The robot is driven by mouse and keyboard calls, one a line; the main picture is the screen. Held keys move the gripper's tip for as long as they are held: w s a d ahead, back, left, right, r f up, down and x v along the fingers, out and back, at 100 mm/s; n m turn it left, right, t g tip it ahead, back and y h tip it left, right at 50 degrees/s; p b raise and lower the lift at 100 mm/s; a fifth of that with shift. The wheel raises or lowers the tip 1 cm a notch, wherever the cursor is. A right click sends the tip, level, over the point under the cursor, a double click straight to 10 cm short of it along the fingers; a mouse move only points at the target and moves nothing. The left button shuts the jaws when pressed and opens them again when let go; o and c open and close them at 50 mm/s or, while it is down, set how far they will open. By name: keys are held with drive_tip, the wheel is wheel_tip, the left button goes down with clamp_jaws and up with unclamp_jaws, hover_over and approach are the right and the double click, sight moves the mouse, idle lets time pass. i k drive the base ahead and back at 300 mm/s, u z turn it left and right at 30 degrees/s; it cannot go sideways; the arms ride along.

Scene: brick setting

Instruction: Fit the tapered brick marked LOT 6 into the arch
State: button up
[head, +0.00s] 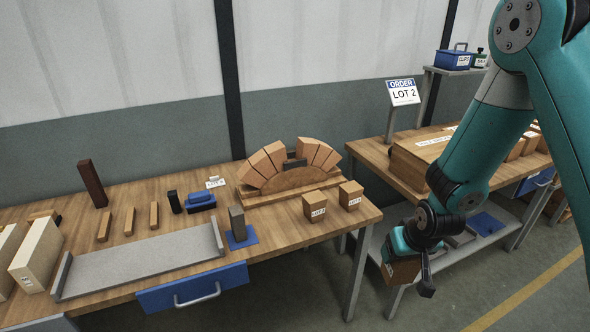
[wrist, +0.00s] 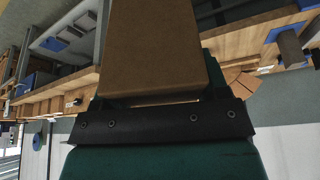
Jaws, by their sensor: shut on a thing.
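My gripper (head: 411,268) is shut on a brown brick (head: 403,273), held in the air off the right end of the front bench. The brick also fills the upper middle of the wrist view (wrist: 158,45); its label is not readable. The arch (head: 262,163) of tapered bricks stands on a rounded wooden form (head: 290,181) at the back of the bench.
An order sign (head: 403,92) reads LOT 2. A second bench (head: 377,154) with a wide box (head: 420,150) stands behind my arm.

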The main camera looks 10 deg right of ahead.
sight(278, 175)
drive_tip(key=z, duration=0.55)
drive_tip(key=i, duration=1.3)
drive_tip(key=u, duration=0.3)
